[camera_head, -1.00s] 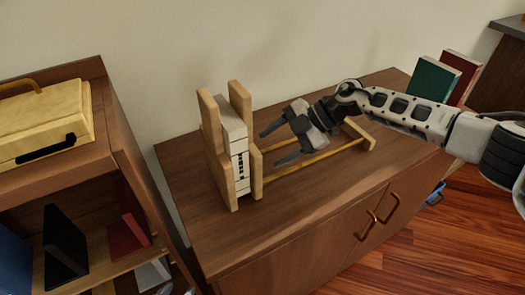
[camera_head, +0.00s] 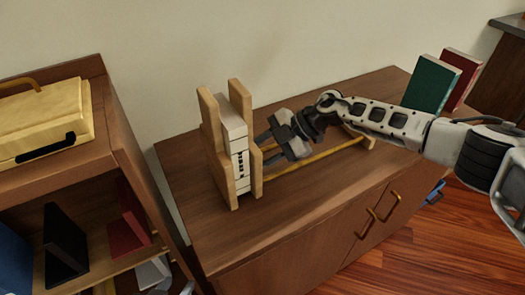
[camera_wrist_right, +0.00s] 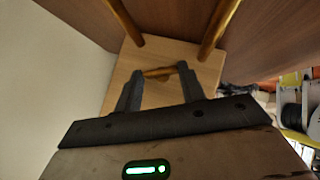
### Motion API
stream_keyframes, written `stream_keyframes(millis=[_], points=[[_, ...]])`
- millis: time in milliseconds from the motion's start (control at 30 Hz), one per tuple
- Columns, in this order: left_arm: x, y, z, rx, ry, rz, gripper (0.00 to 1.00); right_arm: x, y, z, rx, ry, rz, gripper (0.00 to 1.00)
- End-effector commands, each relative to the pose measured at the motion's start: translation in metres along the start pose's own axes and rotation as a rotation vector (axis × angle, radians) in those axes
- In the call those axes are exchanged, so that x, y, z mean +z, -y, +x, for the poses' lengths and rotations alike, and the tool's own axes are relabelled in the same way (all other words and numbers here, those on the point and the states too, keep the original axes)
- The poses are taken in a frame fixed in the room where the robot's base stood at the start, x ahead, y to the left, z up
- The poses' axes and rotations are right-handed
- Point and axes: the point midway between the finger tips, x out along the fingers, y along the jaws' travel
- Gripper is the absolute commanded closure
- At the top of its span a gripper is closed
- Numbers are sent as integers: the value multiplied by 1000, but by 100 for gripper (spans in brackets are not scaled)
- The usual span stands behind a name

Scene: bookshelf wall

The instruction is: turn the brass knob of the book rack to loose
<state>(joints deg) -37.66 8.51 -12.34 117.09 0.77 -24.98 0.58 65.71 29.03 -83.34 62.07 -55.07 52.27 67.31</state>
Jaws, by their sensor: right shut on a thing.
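The book rack stands on the brown cabinet, with a pale wooden end plate (camera_head: 212,150) on the left and a second plate (camera_head: 240,100) on the right. Pale books (camera_head: 234,135) stand upright between them. Two yellow rods (camera_head: 322,157) run right from the plates. My right gripper (camera_head: 262,147), on the arm from the right, is at the right plate's outer face. In the right wrist view this gripper (camera_wrist_right: 160,75) is shut on the brass knob (camera_wrist_right: 157,73), in front of the wooden plate (camera_wrist_right: 170,53). The knob is hidden in the head view.
A green book (camera_head: 432,84) and a red book (camera_head: 461,78) stand at the cabinet's back right. A shelf unit with a yellow case (camera_head: 42,122) on top stands at the left. The cabinet top (camera_head: 195,205) in front of the rack is bare.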

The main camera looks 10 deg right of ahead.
Motion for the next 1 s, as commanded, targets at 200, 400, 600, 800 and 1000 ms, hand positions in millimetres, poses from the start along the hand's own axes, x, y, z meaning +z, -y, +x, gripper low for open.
stream_keyframes(millis=[200,400,600,800,1000], points=[[-2,0,-3,0,4,0,64,0,2,-1,36,-1,-36,83],[-2,0,-6,-1,5,0,64,0,5,0,122,-1,-121,83],[5,0,-3,-2,11,0,64,2,8,2,230,-1,-229,83],[13,0,3,0,16,-2,64,3,10,3,328,-1,-326,83],[10,-2,6,6,0,-6,64,4,11,3,396,0,-394,83]])
